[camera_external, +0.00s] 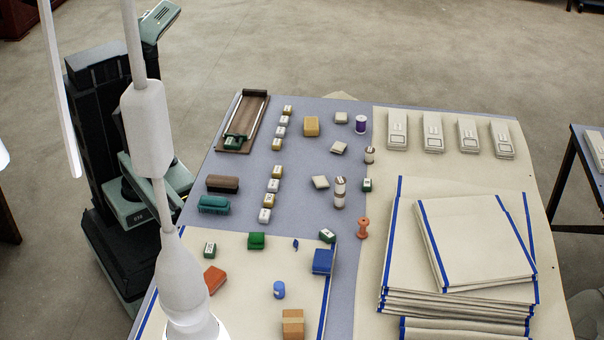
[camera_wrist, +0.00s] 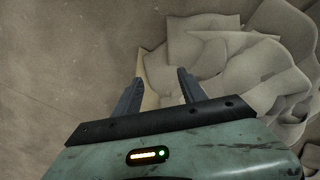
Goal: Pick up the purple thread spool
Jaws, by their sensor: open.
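The purple thread spool (camera_external: 360,124) stands upright near the far middle of the table in the external view, beside the edge of a cream cloth. My gripper (camera_wrist: 158,90) is open and empty in the wrist view, with its two dark fingers apart. Under and beyond the fingers are brown floor and a heap of pale cloth (camera_wrist: 225,60); the spool is not in that view. In the external view my arm is at the left, away from the spool, and I cannot make out the fingertips there.
Small boxes, such as a tan block (camera_external: 311,126) and a white block (camera_external: 342,117), stand left of the spool. A brown-and-white spool (camera_external: 369,155) is just in front of it. White devices (camera_external: 397,130) line the far right. Folded cloths (camera_external: 455,270) are stacked at right.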

